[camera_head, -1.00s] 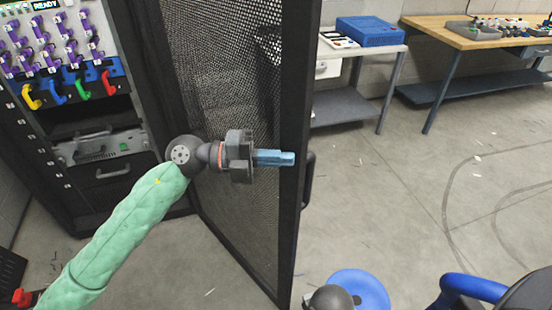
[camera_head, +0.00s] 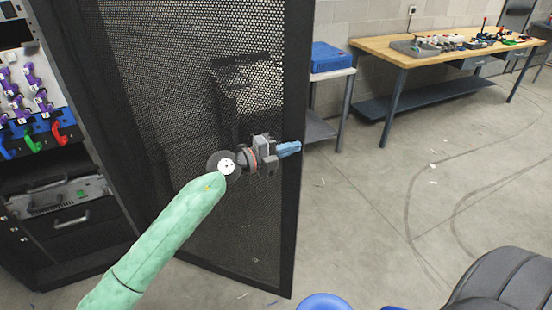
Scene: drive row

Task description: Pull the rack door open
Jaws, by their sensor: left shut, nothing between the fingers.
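The rack door (camera_head: 200,70) is a black mesh panel in a dark frame. It stands swung out from the rack (camera_head: 75,140) at the left, with its free edge near the middle of the view. My left gripper (camera_head: 289,149) is on the near, rack-facing side of the door, close to the free edge. Its blue fingers are shut and empty and point right, overlapping the edge frame. I cannot tell whether they touch it. The door handle does not show. My right gripper is out of view.
A wooden workbench (camera_head: 370,44) with trays of parts stands at the back right. A blue case (camera_head: 332,57) sits on a small table behind the door. A dark chair (camera_head: 505,285) is at the lower right. The grey floor (camera_head: 380,200) between is mostly clear.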

